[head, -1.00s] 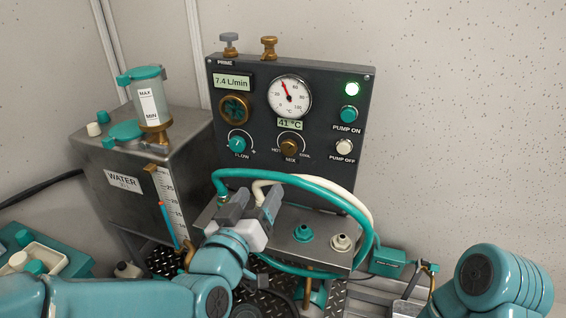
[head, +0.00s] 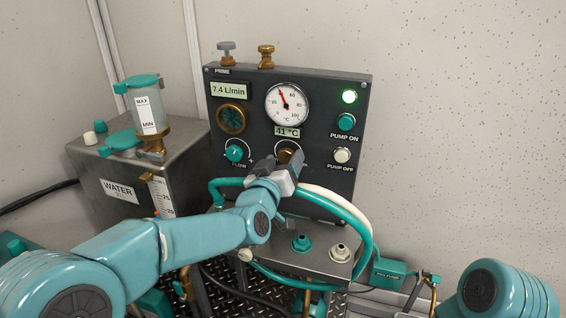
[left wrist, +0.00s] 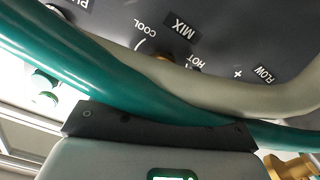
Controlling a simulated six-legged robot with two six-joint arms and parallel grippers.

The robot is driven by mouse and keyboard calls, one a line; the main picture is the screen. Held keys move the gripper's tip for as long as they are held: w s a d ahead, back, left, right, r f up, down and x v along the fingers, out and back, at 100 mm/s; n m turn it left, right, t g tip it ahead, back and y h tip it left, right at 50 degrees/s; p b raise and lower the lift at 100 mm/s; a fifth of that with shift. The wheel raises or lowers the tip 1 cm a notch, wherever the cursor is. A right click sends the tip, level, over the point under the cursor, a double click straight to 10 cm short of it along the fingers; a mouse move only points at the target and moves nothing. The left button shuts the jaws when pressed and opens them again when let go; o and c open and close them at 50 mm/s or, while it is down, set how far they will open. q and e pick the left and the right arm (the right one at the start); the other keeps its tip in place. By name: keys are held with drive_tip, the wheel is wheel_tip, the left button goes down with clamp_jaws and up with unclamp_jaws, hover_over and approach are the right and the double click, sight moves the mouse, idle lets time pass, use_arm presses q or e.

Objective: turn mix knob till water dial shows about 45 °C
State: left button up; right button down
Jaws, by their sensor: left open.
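The brass mix knob (head: 284,155) is on the dark control panel (head: 325,110), partly hidden behind my left gripper. The water dial (head: 287,103) is a round white gauge with a red needle, and the readout (head: 287,132) under it shows 41 °C. My left gripper (head: 284,170) is open, just in front of and below the mix knob; I cannot tell whether it touches. In the left wrist view, a green hose (left wrist: 120,80) and a pale hose (left wrist: 230,97) hide most of the knob near the MIX label. My right gripper is out of view.
The flow knob (head: 237,153) is left of the mix knob. The hoses loop below the panel. A metal water tank (head: 180,170) stands at the left.

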use_arm(q)
drive_tip(key=c, duration=1)
drive_tip(key=n+b, duration=0.4)
drive_tip(key=b, duration=0.1)
drive_tip(key=shift+f, duration=0.2)
drive_tip(key=shift+c, duration=0.2)
drive_tip(key=shift+r+n, duration=0.15)
drive_tip(key=shift+n, duration=0.25)
drive_tip(key=shift+r, duration=0.1)
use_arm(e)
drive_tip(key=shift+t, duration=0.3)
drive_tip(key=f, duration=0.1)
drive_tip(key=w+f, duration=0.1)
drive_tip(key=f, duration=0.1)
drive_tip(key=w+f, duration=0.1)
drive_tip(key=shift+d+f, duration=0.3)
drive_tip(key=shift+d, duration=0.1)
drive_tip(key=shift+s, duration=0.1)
use_arm(q)
drive_tip(key=o, duration=1)
drive_tip(key=shift+o, duration=0.2)
drive_tip(key=p+v, duration=0.2)
drive_tip(key=v, duration=1.4)
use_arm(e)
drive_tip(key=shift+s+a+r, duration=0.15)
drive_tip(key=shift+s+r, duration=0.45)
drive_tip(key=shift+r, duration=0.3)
